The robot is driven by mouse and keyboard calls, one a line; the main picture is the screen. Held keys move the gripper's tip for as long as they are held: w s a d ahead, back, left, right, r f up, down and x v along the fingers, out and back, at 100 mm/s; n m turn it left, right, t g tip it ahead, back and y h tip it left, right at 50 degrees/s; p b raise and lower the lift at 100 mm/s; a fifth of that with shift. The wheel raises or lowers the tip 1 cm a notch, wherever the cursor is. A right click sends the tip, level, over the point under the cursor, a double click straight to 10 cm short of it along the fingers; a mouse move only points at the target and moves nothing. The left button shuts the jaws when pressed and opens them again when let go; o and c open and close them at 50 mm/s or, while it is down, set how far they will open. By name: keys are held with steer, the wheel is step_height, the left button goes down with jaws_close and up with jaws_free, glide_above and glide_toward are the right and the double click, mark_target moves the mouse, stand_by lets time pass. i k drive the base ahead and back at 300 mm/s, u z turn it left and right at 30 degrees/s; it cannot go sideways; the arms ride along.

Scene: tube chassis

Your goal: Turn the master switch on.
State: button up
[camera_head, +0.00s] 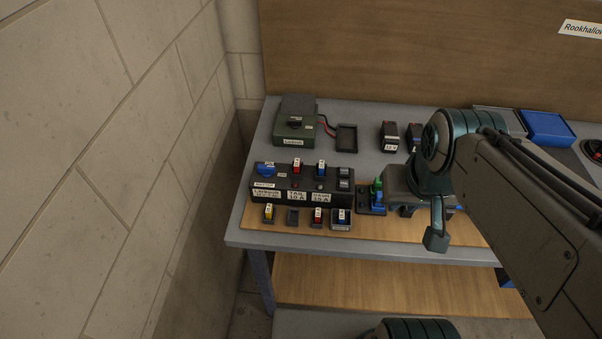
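A black control panel (325,188) sits at the front left of the workbench. A blue rotary knob (266,169) is at its left end, with a small white label under it that is too small to read surely; this may be the master switch. I cannot tell its setting.
Red and blue plug-like parts stand in the panel. Several small coloured parts lie along its front. A green box (295,131) with a black knob stands behind, near a black tray (346,138). A block wall (110,150) rises left; a blue bin (546,127) is at the right.

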mark_target(266, 171)
steer(key=z, duration=0.05)
steer(key=k, duration=1.05)
steer(key=u, duration=0.75)
steer(key=i, duration=1.3)
steer(key=z, duration=0.7)
